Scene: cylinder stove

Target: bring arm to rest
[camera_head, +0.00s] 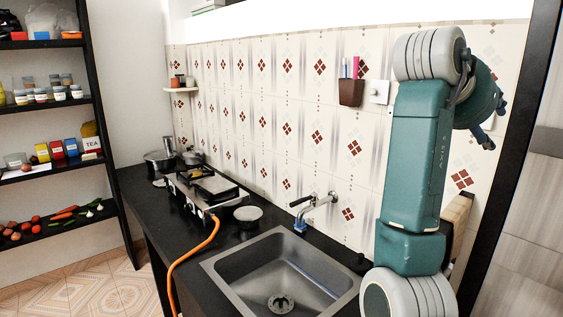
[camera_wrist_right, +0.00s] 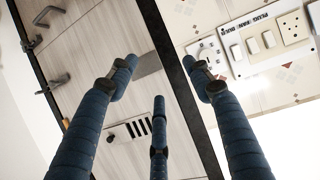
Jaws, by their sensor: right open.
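My right arm (camera_head: 418,160) stands upright at the right of the head view, in front of the tiled wall. Its right gripper (camera_head: 490,128) is folded over at the top right and only partly shows there. In the right wrist view the right gripper (camera_wrist_right: 158,85) has its blue fingers spread apart with nothing between them. Beyond the fingers are a panelled surface, a dark post and a switch panel. My left gripper is in neither view.
A black counter (camera_head: 140,192) holds a sink (camera_head: 285,275), a stove (camera_head: 205,188) with an orange hose (camera_head: 190,255), and a pot (camera_head: 160,158). A faucet (camera_head: 314,208) stands behind the sink. Shelves (camera_head: 50,130) stand at left. A dark post (camera_head: 513,150) is close right of my arm.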

